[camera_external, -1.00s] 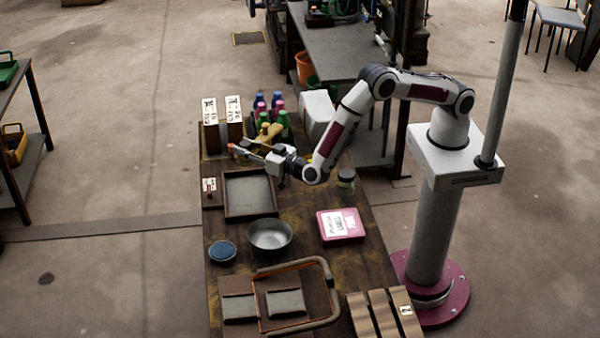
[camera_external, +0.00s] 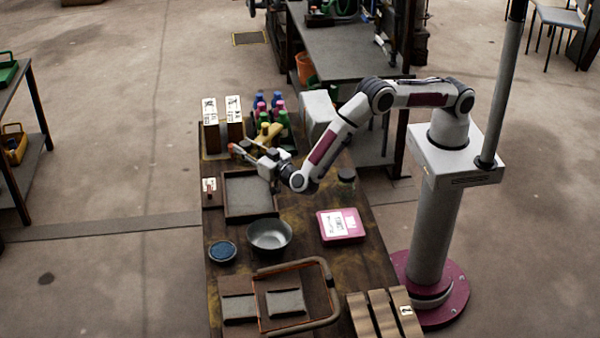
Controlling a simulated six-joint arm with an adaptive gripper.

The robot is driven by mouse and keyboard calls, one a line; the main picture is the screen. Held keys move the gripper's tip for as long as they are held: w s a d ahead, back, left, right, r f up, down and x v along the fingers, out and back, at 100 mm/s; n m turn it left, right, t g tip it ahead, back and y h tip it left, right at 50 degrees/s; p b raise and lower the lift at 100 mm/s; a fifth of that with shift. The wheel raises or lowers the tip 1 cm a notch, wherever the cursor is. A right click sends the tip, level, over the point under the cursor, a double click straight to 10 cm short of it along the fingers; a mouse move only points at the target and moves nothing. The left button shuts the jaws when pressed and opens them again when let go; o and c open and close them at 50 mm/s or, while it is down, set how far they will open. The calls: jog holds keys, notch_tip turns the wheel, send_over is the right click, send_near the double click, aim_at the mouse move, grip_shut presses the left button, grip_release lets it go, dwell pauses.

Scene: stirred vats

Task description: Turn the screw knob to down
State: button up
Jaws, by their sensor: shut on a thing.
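My gripper (camera_external: 247,152) is over the far part of the wooden bench, just beyond the grey tray and in front of the yellow piece (camera_external: 268,134). Its fingers point left and are shut on a small reddish-tipped piece (camera_external: 232,147). The piece is mostly hidden by the fingers, and I cannot tell for sure whether it is the screw knob. A small white-and-red labelled piece (camera_external: 209,185) stands at the left bench edge, apart from my gripper.
A grey tray (camera_external: 226,214) lies below my wrist. Two white-labelled boxes (camera_external: 234,112) and several coloured bottles (camera_external: 277,97) stand behind. A metal bowl (camera_external: 287,237), a blue round dish (camera_external: 222,251) and a pink scale (camera_external: 355,220) are nearer on the bench.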

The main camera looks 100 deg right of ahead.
jog(key=o, duration=1.1)
jog(key=shift+v, duration=5.95)
